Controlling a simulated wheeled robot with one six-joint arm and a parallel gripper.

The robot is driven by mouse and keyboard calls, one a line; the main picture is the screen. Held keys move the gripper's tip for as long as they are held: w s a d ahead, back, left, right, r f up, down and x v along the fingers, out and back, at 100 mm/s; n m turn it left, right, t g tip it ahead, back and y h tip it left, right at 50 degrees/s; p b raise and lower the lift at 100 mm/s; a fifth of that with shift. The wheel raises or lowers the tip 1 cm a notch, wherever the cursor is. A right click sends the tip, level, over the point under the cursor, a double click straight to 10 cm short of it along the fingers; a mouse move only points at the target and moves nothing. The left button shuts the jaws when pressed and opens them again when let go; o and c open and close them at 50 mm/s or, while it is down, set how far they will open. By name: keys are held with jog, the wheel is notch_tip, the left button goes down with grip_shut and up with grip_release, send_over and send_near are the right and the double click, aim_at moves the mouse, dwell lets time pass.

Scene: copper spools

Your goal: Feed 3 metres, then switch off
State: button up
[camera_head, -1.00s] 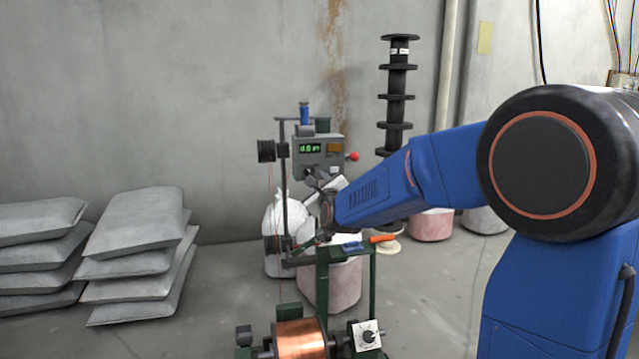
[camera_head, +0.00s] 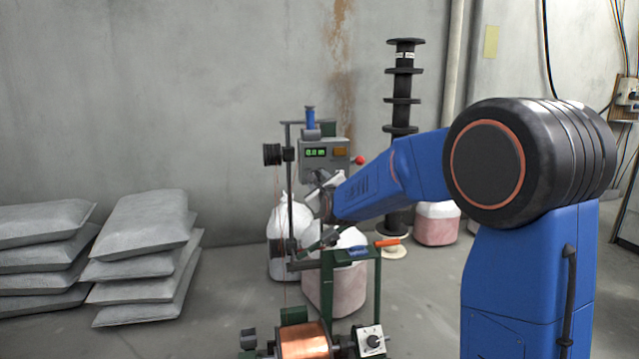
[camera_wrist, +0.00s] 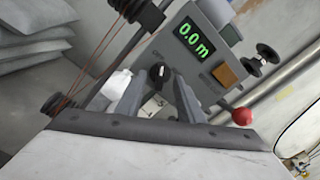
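A grey control box (camera_head: 338,163) with a green-lit display (camera_head: 315,152) stands on the winding machine. In the wrist view the display (camera_wrist: 193,40) reads 0.0 m. Beside it are an amber square (camera_wrist: 225,74), a black rotary knob (camera_wrist: 159,72) and a lever with a red ball (camera_wrist: 242,117). My gripper (camera_wrist: 157,82) is open in front of the box. The black knob shows between its two fingers; I cannot tell whether they touch it. In the head view my arm hides part of the machine. A copper spool (camera_head: 304,342) sits low at the front, beside a white dial (camera_head: 370,340).
Thin copper wires (camera_wrist: 98,48) run close to the left of my gripper. A green stand (camera_head: 375,275) carries an orange-handled tool (camera_head: 387,242). Stacked grey sacks (camera_head: 140,235) lie at the left. A black spool column (camera_head: 403,85) stands behind. Floor between sacks and machine is clear.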

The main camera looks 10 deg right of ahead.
jog(key=shift+w+r, duration=0.15)
jog(key=shift+w, duration=1.05)
jog(key=shift+r, duration=0.2)
